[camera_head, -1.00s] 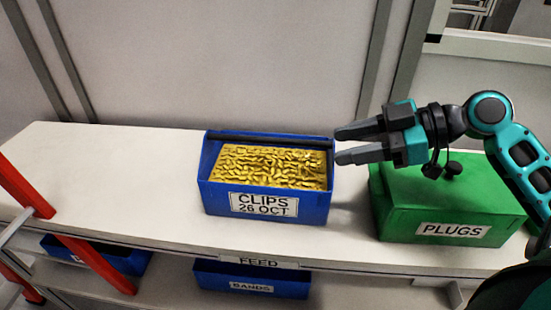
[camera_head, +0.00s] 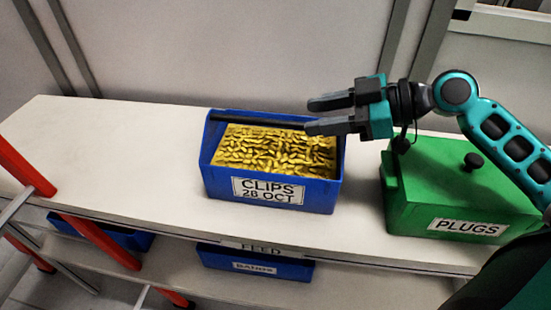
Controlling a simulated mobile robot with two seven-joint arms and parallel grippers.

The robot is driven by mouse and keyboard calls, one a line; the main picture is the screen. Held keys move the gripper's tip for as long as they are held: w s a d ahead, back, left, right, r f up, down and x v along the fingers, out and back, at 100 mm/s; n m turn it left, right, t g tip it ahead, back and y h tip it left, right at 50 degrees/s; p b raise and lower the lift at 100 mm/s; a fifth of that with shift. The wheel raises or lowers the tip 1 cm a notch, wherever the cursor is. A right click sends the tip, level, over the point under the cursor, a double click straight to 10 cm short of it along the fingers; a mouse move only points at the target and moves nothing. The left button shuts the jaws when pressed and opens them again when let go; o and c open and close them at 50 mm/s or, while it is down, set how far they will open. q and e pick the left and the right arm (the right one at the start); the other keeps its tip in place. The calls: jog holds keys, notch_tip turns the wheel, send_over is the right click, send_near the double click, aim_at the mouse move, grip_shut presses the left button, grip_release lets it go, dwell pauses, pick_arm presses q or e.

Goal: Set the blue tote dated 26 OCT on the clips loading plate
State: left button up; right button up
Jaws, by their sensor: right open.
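A blue tote (camera_head: 215,182) full of yellow clips (camera_head: 275,150) stands upright on the white shelf. My left gripper is not in view. No clips loading plate can be made out.
A green box (camera_head: 455,195) labelled PLUGS, with a black knob, stands right of the tote, under my right arm. A blue bin (camera_head: 255,265) labelled BANDS sits on the lower shelf. A red-railed frame (camera_head: 25,170) stands at left. The white shelf (camera_head: 110,150) is clear left of the tote.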

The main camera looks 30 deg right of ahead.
aim_at(293, 122)
jog(key=shift+x, duration=2.75)
jog(key=shift+w+d+f, duration=0.1)
jog(key=shift+d+f, duration=0.05)
jog(key=shift+f, duration=0.05)
grip_shut()
jog(key=shift+r, duration=0.1)
